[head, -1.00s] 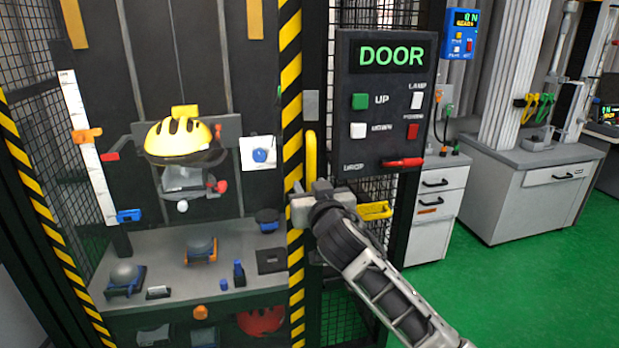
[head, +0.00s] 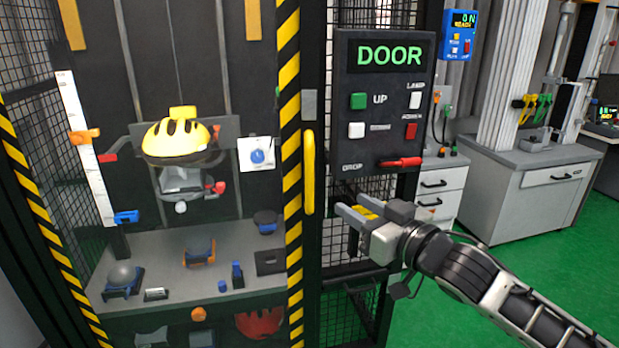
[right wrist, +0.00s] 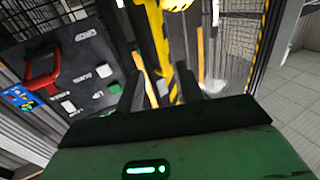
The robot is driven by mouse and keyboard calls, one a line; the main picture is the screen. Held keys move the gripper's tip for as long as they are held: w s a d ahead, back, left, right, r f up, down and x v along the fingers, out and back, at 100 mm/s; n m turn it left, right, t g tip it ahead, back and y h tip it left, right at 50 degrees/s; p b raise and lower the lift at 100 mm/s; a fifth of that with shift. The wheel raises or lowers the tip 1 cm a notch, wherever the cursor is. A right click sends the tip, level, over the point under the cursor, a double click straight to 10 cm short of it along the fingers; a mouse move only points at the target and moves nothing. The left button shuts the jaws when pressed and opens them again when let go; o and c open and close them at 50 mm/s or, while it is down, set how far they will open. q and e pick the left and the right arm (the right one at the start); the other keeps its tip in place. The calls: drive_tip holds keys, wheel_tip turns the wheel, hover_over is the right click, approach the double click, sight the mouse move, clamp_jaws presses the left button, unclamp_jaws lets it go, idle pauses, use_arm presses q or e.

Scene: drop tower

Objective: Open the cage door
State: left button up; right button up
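The cage door (head: 291,85) is the clear panel with yellow-and-black striped edges. It looks shut, with the display reading DOOR. Its upright yellow handle (head: 309,172) is on the right edge, and a yellow bar also shows ahead of my fingers in the right wrist view (right wrist: 158,45). My right gripper (head: 347,213) is open and empty, a little right of the handle and below its middle, not touching it. Its two fingers are apart in the right wrist view (right wrist: 160,88). My left gripper is not in view.
The control panel (head: 382,105), with UP and DROP controls and a red lever (head: 401,162), is just above my right gripper. Behind the door are a yellow helmet (head: 180,140) and a grey shelf with small parts.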

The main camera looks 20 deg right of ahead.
sight(312, 181)
drive_tip(key=p+x, duration=0.2)
drive_tip(key=x, duration=1.2)
drive_tip(key=shift+w+f, duration=0.1)
clamp_jaws()
